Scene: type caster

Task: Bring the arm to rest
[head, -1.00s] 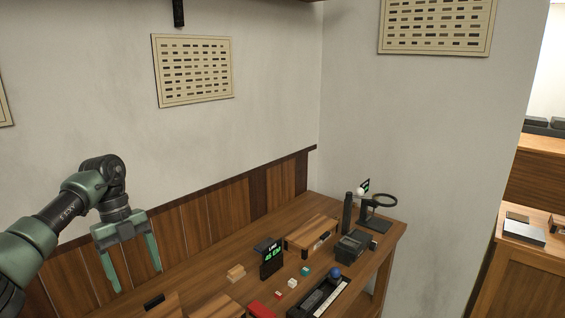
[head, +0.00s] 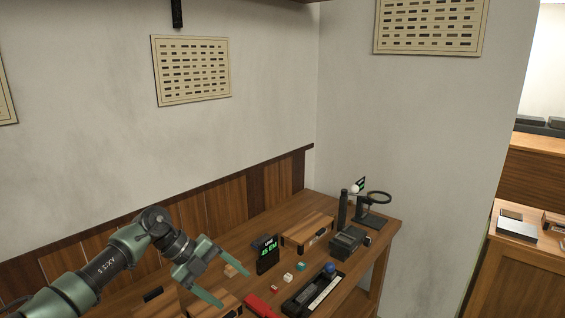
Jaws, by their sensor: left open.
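My left gripper (head: 220,276) is open and empty, with green fingers pointing to the right. It hangs over the left part of the wooden table (head: 222,241). The left arm (head: 108,262) reaches in from the lower left. My right gripper is not in view.
On the table are a black display with green text (head: 267,257), a wooden box (head: 307,236), a black tray (head: 313,296), a red object (head: 259,306), a dark device (head: 346,240) and a ring-topped stand (head: 373,212). Wood panelling (head: 228,207) backs the table.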

